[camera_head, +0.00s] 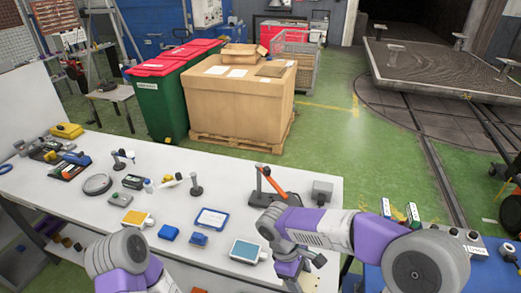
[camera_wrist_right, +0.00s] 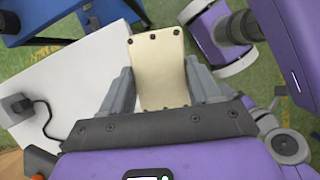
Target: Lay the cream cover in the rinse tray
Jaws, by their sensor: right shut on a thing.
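My right gripper (camera_wrist_right: 162,88) is shut on the cream cover (camera_wrist_right: 158,65), a pale plate with dark holes along its far edge and near its near end. In the head view my right gripper (camera_head: 288,268) is over the front edge of the white table, and a cream bit of the cover (camera_head: 318,260) shows beside it. Shallow trays lie on the table: a blue-rimmed white one (camera_head: 212,218), one with a teal inside (camera_head: 248,251) and one with a yellow-orange inside (camera_head: 136,218). I cannot tell which is the rinse tray. My left gripper is out of view.
A red-handled device (camera_head: 272,187) and a grey box (camera_head: 322,191) stand at the table's right end. Blue blocks (camera_head: 169,232) lie between the trays. A blue table (camera_head: 375,279) is at the right. A large carton (camera_head: 240,105) stands behind the white table.

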